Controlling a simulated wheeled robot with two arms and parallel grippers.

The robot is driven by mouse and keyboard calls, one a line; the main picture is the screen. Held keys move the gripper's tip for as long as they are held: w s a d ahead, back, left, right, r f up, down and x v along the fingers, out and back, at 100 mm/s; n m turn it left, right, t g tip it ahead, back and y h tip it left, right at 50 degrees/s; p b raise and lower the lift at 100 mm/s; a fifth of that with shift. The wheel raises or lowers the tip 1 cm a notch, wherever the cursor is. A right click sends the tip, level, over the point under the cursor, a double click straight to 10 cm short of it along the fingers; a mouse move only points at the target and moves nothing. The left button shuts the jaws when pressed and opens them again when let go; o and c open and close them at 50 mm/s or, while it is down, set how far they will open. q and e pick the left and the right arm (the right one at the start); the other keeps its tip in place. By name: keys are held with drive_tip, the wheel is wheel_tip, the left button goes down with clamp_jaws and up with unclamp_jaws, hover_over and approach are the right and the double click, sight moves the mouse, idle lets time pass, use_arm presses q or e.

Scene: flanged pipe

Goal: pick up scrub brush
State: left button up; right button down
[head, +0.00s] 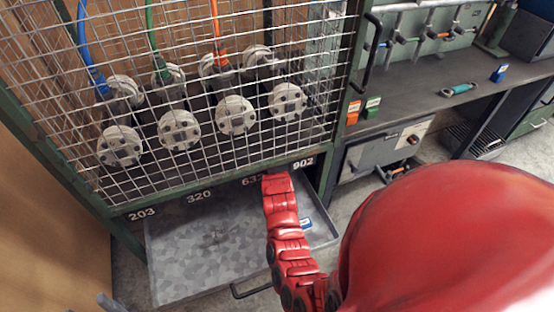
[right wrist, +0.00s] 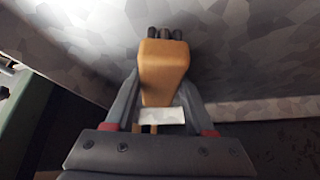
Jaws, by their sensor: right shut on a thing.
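The scrub brush (right wrist: 163,62) shows in the right wrist view as an orange-yellow block with dark bristles at its far end. My right gripper (right wrist: 160,84) is shut on it, one grey finger on each side. In the head view my red right arm reaches to the lower edge of the wire cage, above the grey tray (head: 190,250). The right gripper and the brush are hidden there. A small dark grey piece at the bottom left edge of the head view may be the tip of my left gripper (head: 110,303); its jaws cannot be made out.
The wire cage (head: 180,100) holds several round flanged pipe ends, with numbers along its lower edge. A small blue-and-white item (head: 306,224) lies at the tray's right. A grey bench (head: 420,100) at the right bears orange, green and blue blocks and a teal tool (head: 459,89).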

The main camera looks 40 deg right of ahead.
drive_tip(key=shift+r, duration=0.55)
drive_tip(key=s+a, duration=0.2)
drive_tip(key=s, duration=0.1)
drive_tip(key=s+a+p, duration=0.1)
drive_tip(key=s+a, duration=0.2)
drive_tip(key=s, duration=0.1)
drive_tip(key=s+a+p, duration=0.1)
drive_tip(key=s+a, duration=0.1)
drive_tip(key=s, duration=0.1)
drive_tip(key=shift+s+a, duration=0.15)
drive_tip(key=shift+a, duration=0.15)
wheel_tip(320, 180, up, 14)
drive_tip(key=p, duration=0.2)
drive_tip(key=shift+p, duration=0.3)
drive_tip(key=shift+s, duration=0.1)
